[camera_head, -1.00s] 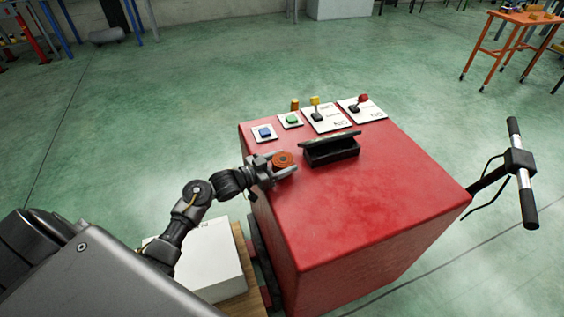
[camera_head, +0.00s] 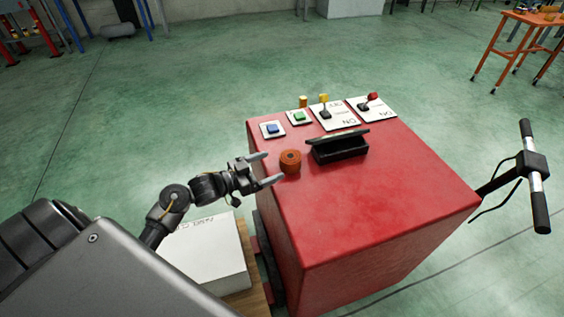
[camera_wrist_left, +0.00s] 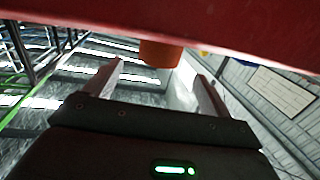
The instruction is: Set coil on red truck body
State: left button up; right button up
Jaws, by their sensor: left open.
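The orange-brown coil (camera_head: 290,162) rests on the top of the red truck body (camera_head: 385,205), close to its left edge and left of a black open box. My left gripper (camera_head: 272,168) is open just left of the coil, its fingers pointing toward it and apart from it. In the left wrist view the coil (camera_wrist_left: 160,53) shows beyond and between the two spread fingertips (camera_wrist_left: 160,75), with the red body (camera_wrist_left: 200,22) across the top of the picture. My right gripper is in neither view.
The black box (camera_head: 338,149) with a raised lid stands right of the coil. A blue button (camera_head: 272,129), a green button (camera_head: 299,117) and lever switches (camera_head: 371,107) line the back edge. A white box (camera_head: 210,255) stands left of the body. A handlebar (camera_head: 533,175) juts out at right.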

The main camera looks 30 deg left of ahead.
pick_arm(q)
jog(key=v, duration=0.4)
dwell(0.5)
jog(key=shift+s, duration=0.1)
